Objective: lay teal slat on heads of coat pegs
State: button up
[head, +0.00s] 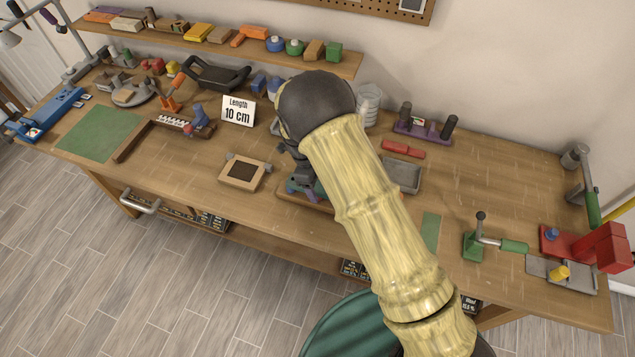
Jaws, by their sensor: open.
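My gripper (299,170) is partly hidden behind my pale, bamboo-like arm; it points down over the middle of the bench, open. Just below it is a low wooden base (296,197) with purple and teal parts (317,187) on it, mostly covered by the arm. I cannot tell whether the teal part is the slat, or whether the gripper touches it. No coat pegs can be made out for certain.
The wooden workbench (215,205) is crowded. A square wooden frame (243,172) and a "Length 10 cm" card (238,110) stand left of the gripper. A grey tray (402,176) and a green-handled clamp (478,240) lie right. A shelf (340,65) runs behind.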

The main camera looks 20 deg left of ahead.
jog(key=shift+r, duration=0.1)
jog(key=b+v, duration=0.4)
jog(key=v, duration=1.3)
jog(key=shift+b, duration=0.4)
jog(key=d+n+y, duration=0.2)
jog(key=d+n, duration=0.6)
jog(key=d, duration=1)
jog(key=s+d+n+t, duration=0.2)
jog(key=s+d+n, duration=0.8)
jog(key=s+d, duration=0.3)
jog(key=shift+d+n+t+y, duration=0.4)
jog(key=shift+d, duration=0.75)
